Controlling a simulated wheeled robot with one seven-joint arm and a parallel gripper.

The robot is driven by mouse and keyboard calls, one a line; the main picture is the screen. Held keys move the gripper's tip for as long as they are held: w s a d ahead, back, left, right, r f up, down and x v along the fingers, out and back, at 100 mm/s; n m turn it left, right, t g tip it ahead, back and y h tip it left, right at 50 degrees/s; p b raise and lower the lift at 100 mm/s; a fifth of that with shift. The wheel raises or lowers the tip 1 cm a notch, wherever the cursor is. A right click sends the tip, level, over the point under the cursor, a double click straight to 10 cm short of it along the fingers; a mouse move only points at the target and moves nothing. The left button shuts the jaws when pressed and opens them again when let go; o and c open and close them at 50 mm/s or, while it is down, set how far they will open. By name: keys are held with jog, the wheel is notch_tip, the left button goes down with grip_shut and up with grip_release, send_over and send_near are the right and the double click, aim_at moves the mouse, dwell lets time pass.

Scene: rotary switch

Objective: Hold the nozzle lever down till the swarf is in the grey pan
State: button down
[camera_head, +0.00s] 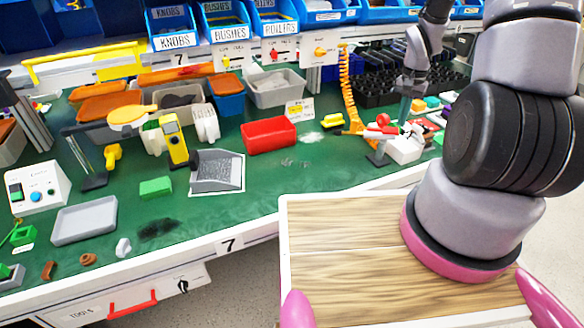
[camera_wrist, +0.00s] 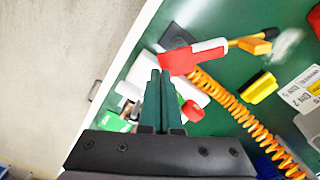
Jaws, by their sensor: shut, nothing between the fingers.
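A red and white nozzle piece (camera_head: 380,130) lies on the green bench near a white block (camera_head: 403,150); it also shows in the wrist view (camera_wrist: 190,57). I cannot clearly tell its lever from its body. My gripper (camera_head: 404,112) is above this spot with its dark green fingers shut and empty; in the wrist view the fingertips (camera_wrist: 160,73) appear just beside the red part. Contact cannot be told. A grey pan (camera_head: 217,171) with a pale rim sits left of centre. Small grey specks (camera_head: 290,162), apparently swarf, lie on the mat to its right.
An orange coiled hose (camera_head: 350,90) runs beside the nozzle. A red bin (camera_head: 269,135) stands behind the specks. A yellow block (camera_head: 333,121) and a pale patch (camera_head: 310,137) lie between bin and nozzle. A flat grey tray (camera_head: 85,220) is at the left.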

jog(key=shift+f, duration=0.15)
jog(key=shift+f, duration=1.3)
jog(key=shift+s+a+f, duration=0.1)
jog(key=shift+s+f, duration=0.4)
jog(key=shift+f, duration=0.4)
jog(key=shift+s+f, duration=0.15)
jog(key=shift+f, duration=0.75)
jog(key=shift+w+a, duration=0.1)
jog(key=shift+w, duration=0.1)
jog(key=shift+w+a+r, duration=0.1)
jog(key=shift+w+r, duration=0.1)
jog(key=shift+r, duration=0.95)
jog(key=shift+w+r, duration=0.2)
jog(key=shift+r, duration=0.95)
jog(key=shift+d+r, duration=0.15)
jog(key=shift+r, duration=0.7)
jog(key=shift+d+r, duration=0.1)
jog(key=shift+r, duration=0.7)
